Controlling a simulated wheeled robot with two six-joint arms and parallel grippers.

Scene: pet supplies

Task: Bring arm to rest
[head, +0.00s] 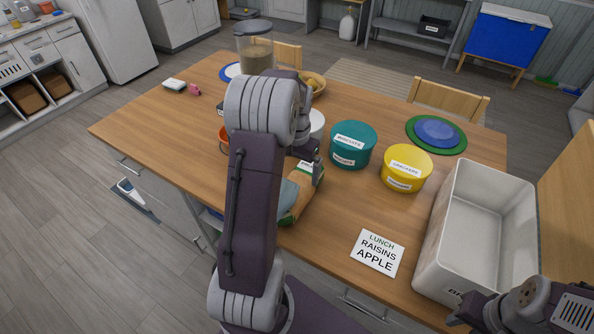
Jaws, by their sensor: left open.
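My left arm rises through the middle of the head view and hides part of the table. Its gripper (311,160) is open above the wooden table (340,215), near a brown bag (302,196) with a green and white label. I cannot tell whether it touches the bag. The bag is partly hidden behind my arm. My right arm shows only in part at the bottom right corner, in front of the white bin; its fingers are too cut off to read.
A teal tin (352,146) and a yellow tin (406,168) stand right of the left gripper. A white bin (430,245) fills the table's right end. A card (377,253) reads lunch, raisins, apple. A tall jar (254,50) and a basket (316,84) stand behind.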

